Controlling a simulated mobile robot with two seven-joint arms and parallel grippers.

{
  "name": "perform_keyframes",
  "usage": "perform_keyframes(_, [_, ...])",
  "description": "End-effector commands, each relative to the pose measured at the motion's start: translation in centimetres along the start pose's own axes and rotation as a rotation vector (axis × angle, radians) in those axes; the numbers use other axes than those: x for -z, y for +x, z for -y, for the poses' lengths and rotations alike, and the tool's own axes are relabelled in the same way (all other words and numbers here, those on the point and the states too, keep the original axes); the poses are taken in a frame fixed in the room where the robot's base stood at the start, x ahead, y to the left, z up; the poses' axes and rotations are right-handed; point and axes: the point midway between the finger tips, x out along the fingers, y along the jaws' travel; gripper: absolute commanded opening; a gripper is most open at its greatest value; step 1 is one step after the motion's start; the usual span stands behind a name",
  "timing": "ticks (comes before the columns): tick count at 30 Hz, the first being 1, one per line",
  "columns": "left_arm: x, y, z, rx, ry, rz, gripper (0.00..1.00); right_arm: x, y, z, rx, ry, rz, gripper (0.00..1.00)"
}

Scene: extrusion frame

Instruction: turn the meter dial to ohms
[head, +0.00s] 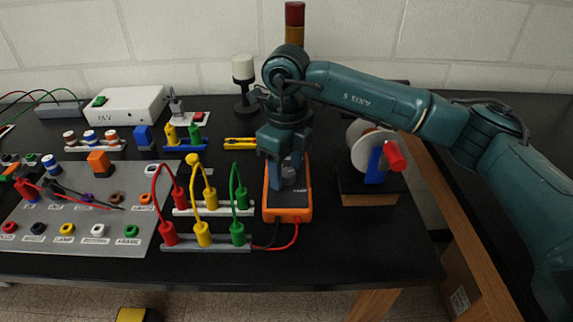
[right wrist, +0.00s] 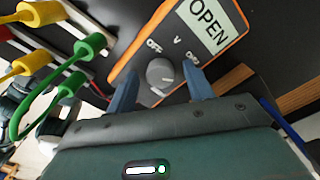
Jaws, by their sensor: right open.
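The orange meter (head: 288,213) lies on the black bench under my right gripper (head: 287,184). Its round grey dial (right wrist: 161,75) shows in the right wrist view, with small labels around it, among them OFF and V. The meter's display (right wrist: 209,24) reads OPEN. My right gripper (right wrist: 162,92) is open, its blue-grey fingers on either side of the dial and apart from it in the wrist view. I cannot tell for sure which label the dial points to. My left gripper is not in view.
Red, yellow and green plug leads (head: 203,204) stand close left of the meter. A labelled grey panel (head: 90,222) lies further left. A wooden stand (head: 371,197) with a disc and red-ended part is at the right. Red and black leads (head: 282,238) run by the meter's front.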

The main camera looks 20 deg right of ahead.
Motion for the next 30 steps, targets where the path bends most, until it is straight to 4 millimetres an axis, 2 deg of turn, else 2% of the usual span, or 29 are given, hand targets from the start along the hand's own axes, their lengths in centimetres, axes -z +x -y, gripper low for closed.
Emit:
perform_keyframes(4, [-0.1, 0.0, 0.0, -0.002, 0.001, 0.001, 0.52, 0.0, -0.6, 0.0, 0.001, 0.000, 0.001, 0.52])
perform_keyframes(8, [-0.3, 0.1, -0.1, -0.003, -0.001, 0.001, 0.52, -0.1, -2.5, 0.0, 0.001, 0.000, 0.004, 0.52])
perform_keyframes(15, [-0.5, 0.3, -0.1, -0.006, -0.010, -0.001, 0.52, -0.1, -7.9, 0.0, 0.002, 0.000, 0.004, 0.52])
perform_keyframes(21, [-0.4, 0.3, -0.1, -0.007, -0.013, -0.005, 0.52, -0.1, -11.5, 0.0, 0.002, 0.000, 0.003, 0.52])
perform_keyframes(25, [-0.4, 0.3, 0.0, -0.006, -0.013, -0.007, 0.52, 0.0, -12.7, 0.0, 0.000, 0.000, 0.000, 0.52])
perform_keyframes(30, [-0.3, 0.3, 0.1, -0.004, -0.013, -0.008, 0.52, 0.0, -13.2, 0.0, 0.000, 0.000, 0.000, 0.52])
